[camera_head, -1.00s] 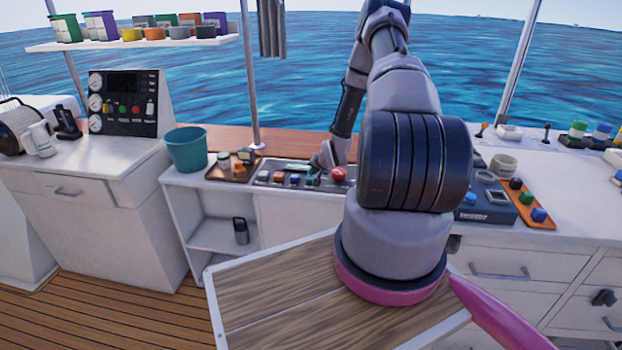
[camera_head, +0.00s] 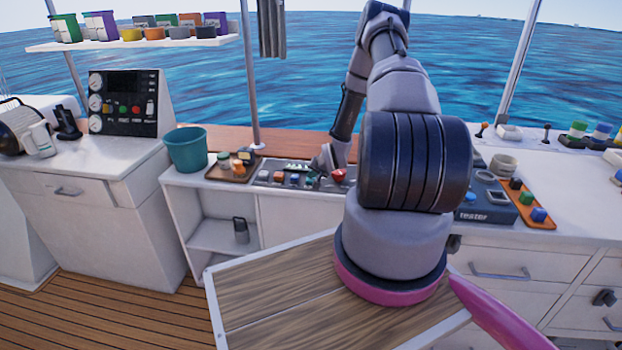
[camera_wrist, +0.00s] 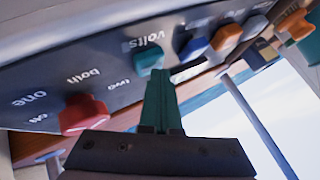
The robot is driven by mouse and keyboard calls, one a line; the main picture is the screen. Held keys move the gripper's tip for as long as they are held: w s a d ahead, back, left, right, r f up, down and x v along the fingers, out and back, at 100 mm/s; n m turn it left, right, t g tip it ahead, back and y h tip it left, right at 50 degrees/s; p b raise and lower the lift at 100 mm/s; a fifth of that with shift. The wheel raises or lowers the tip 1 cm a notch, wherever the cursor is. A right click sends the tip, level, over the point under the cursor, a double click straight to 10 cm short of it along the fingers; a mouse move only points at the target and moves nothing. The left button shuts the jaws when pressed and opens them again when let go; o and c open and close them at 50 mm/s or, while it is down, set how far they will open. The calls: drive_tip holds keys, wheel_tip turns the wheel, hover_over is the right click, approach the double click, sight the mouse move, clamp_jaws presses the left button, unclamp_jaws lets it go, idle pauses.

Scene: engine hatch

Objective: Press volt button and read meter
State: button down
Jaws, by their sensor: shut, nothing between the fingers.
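The dark control panel (camera_head: 262,177) lies on the white counter and fills the upper part of the wrist view (camera_wrist: 115,62). The teal button marked "volts" (camera_wrist: 150,56) is on it, just above my fingertips. My gripper (camera_wrist: 160,76) is shut and empty, its teal fingers pointing at that button; I cannot tell whether they touch it. In the head view my gripper (camera_head: 318,170) is over the panel, partly blurred into it. A small greenish meter display (camera_head: 297,166) shows at the panel's back; its reading is too small to make out.
The red knob (camera_wrist: 84,114), marked "one", "both" and "two", is beside the volts button. A blue button (camera_wrist: 193,49) and an orange one (camera_wrist: 226,39) are on its other side. A brown tray (camera_head: 230,172) and teal bucket (camera_head: 187,150) stand left of the panel.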

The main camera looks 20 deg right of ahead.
sight(312, 180)
drive_tip(key=shift+f, duration=0.25)
idle(0.4)
drive_tip(key=shift+r, duration=1.3)
drive_tip(key=shift+r, duration=2.5)
